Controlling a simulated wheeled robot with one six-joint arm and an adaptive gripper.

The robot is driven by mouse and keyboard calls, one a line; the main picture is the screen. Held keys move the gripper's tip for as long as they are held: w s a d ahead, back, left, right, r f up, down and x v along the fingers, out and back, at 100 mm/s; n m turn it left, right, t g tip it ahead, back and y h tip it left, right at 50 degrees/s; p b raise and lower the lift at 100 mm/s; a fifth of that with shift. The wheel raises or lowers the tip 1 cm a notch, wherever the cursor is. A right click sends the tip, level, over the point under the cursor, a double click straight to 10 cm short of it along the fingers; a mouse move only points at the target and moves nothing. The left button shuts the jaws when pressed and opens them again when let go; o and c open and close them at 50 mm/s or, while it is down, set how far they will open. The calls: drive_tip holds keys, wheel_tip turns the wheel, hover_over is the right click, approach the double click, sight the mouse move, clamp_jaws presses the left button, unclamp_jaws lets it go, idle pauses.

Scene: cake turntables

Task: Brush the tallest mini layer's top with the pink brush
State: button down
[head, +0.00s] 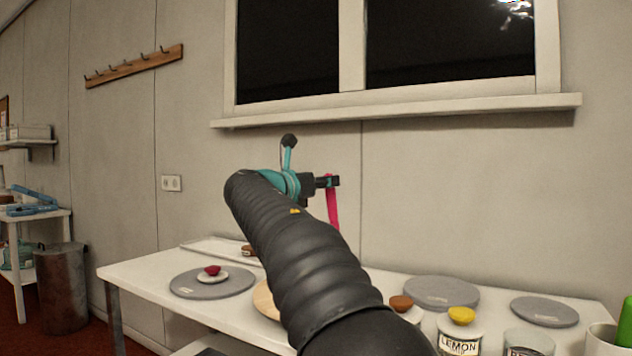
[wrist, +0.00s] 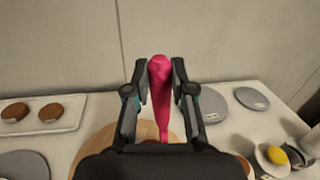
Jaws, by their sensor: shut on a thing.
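My gripper (head: 328,182) is shut on the pink brush (head: 332,210), which hangs down from the jaws above the back of the table. In the wrist view my gripper (wrist: 159,76) has a finger on each side of the pink brush (wrist: 160,100). Small brown layers (wrist: 50,112) lie on a white tray (wrist: 72,122) at the left of the wrist view. A small red piece (head: 212,270) sits on a white dish on the left grey turntable (head: 185,287). I cannot tell which layer is tallest. My arm hides the middle of the table.
A round wooden board (wrist: 92,152) lies below the brush. Grey turntables (head: 441,291) (head: 545,312) stand at the back right. A yellow-topped lemon jar (head: 460,345), a glass jar (head: 528,342) and a white cup (head: 602,342) stand front right. A window sill (head: 400,110) juts out above.

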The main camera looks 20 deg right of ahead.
wheel_tip(320, 180, down, 6)
drive_tip(key=b, duration=0.1)
drive_tip(key=shift+b, duration=0.3)
idle(0.3)
drive_tip(key=c, duration=1.6)
unclamp_jaws()
clamp_jaws()
drive_tip(key=shift+f, duration=0.4)
drive_tip(key=shift+r, duration=0.1)
